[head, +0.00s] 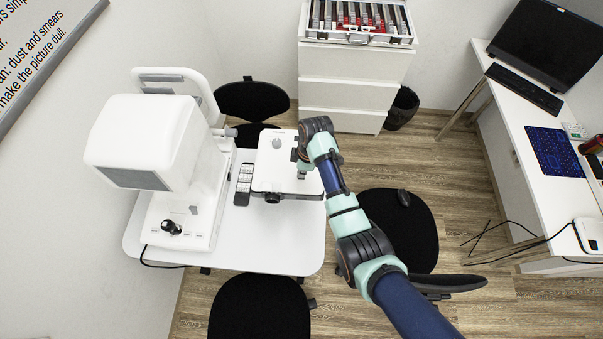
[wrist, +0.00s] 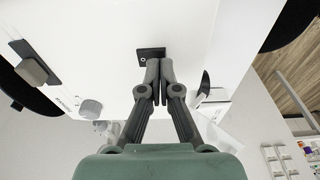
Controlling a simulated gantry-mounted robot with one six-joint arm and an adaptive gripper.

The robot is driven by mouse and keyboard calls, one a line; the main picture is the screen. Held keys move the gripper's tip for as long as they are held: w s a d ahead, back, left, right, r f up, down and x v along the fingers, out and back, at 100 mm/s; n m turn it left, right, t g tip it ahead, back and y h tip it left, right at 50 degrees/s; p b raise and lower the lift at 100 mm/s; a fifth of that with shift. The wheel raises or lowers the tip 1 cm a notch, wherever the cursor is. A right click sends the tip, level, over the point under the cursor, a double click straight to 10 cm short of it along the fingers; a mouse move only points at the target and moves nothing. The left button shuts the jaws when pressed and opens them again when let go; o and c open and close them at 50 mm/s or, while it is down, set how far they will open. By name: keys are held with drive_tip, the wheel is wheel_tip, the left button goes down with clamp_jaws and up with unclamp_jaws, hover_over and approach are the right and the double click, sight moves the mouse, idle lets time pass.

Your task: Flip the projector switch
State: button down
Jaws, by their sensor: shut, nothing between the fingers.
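The white projector (head: 274,176) stands on the white table, its dark round lens facing the front edge. In the wrist view its white casing (wrist: 100,35) fills much of the upper part. A small black plate (wrist: 150,52) sits on the casing; I cannot tell whether it is the switch. A grey block on a dark strip (wrist: 32,68) and a grey round knob (wrist: 90,108) show farther left. My gripper (wrist: 159,64) is shut and empty, its fingertips at the black plate; contact is unclear. In the head view my gripper (head: 302,173) is over the projector's right side, partly hidden by my arm.
A remote (head: 243,185) lies just left of the projector. A large white eye-test machine (head: 150,140) stands on the table's (head: 295,250) left side. Black chairs (head: 260,305) surround the table. A drawer cabinet (head: 350,80) stands behind, and a desk (head: 545,190) at the right.

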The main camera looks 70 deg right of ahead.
drive_tip(key=shift+f+b, duration=0.3)
drive_tip(key=shift+f, duration=0.25)
wheel_tip(320, 180, up, 7)
drive_tip(key=p, duration=0.7)
drive_tip(key=shift+r, duration=0.15)
idle(0.4)
